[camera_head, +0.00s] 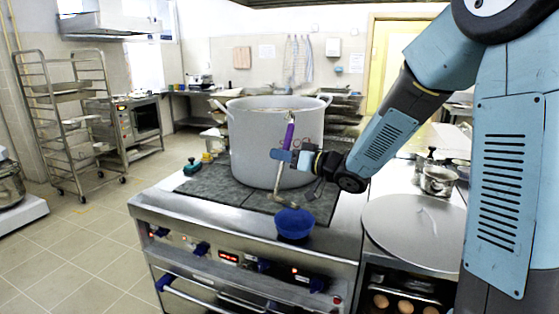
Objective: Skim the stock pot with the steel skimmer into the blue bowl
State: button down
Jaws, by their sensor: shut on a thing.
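The large grey stock pot (262,150) stands on the dark cooktop. My gripper (288,157) is in front of the pot's right side, shut on the steel skimmer, which has a purple handle (290,132). The skimmer is close to upright, handle up, with its steel shaft (277,184) hanging below my gripper. Its lower end is just above and behind the blue bowl (294,225); I cannot tell whether they touch. The blue bowl sits at the stove's front edge. The pot's contents and the inside of the bowl are hard to make out.
A round metal lid (413,232) lies on the counter at right, with a small steel pot (437,181) behind it. A green-and-red object (192,167) sits left of the stock pot. A wheeled rack (70,120) stands at far left. The floor between is clear.

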jog(key=w+d+f+m, duration=0.5)
jog(key=w+d+m, duration=0.4)
jog(key=w+m, duration=0.2)
jog(key=shift+w, duration=1.15)
dwell(0.7)
jog(key=shift+s, duration=0.15)
dwell(2.1)
